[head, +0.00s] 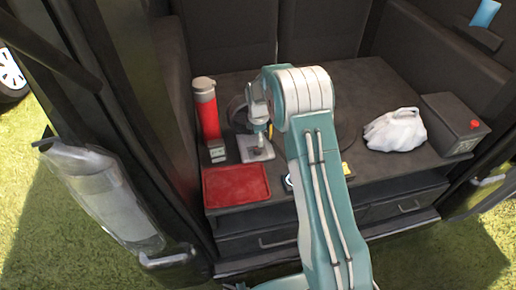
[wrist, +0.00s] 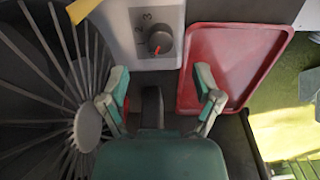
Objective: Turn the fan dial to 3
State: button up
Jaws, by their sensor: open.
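The fan's dial (wrist: 160,40) is a dark round knob on the white fan base (wrist: 117,22). A red mark shows on the knob's lower edge in the wrist view, and numerals including 2 and 3 are printed to its left. The fan's wire grille (wrist: 60,90) fills the left side of that view. My gripper (wrist: 161,82) is open and empty, its fingers apart and just below the dial in the picture, not touching it. In the head view the fan base (head: 256,148) stands on the dark surface, with my arm partly hiding the fan; the dial's setting cannot be read there.
A red tray (head: 236,186) lies in front of the fan base and also shows in the wrist view (wrist: 238,58). A red cylinder (head: 207,112) stands at left. A white bag (head: 395,130) and dark box (head: 452,122) with a red button sit at right.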

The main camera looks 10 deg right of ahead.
aim_at(257, 149)
jog(key=f, duration=0.5)
jog(key=shift+a+f, duration=0.25)
jog(key=shift+a, duration=0.05)
jog(key=shift+d+f, duration=0.15)
jog(key=shift+f, duration=0.3)
grip_shut()
